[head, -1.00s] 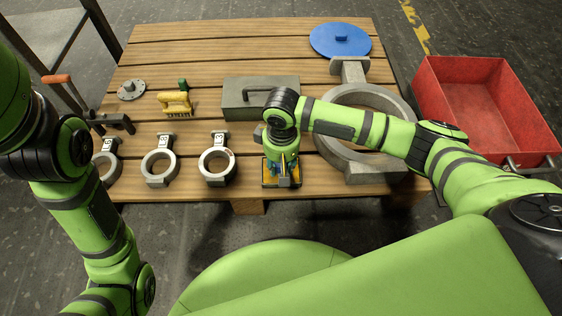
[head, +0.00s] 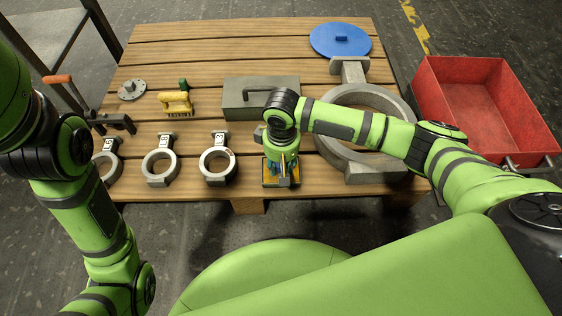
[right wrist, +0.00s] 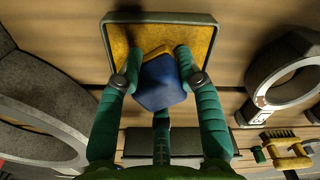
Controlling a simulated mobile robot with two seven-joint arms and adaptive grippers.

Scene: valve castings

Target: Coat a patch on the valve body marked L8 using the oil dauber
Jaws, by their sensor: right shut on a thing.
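Three ring-shaped grey valve bodies with white tags lie in a row on the slatted table: left (head: 113,170), middle (head: 147,165) and right (head: 203,168). I cannot read the tags surely enough to tell which is L8. My right gripper (head: 283,172) points down over a small tray (head: 266,185) with a yellow pad, right of the rings. In the right wrist view its green fingers are shut on a blue block, apparently the oil dauber (right wrist: 164,86), over the yellow-lined tray (right wrist: 160,17). Whether its underside touches the pad is hidden. My left gripper is out of view.
A large grey ring casting (head: 340,165) lies right of the tray. A grey box with a handle (head: 240,108), a yellow brush (head: 178,104), a flange (head: 132,90) and a blue lid (head: 340,40) are farther back. A red bin (head: 485,75) stands at right.

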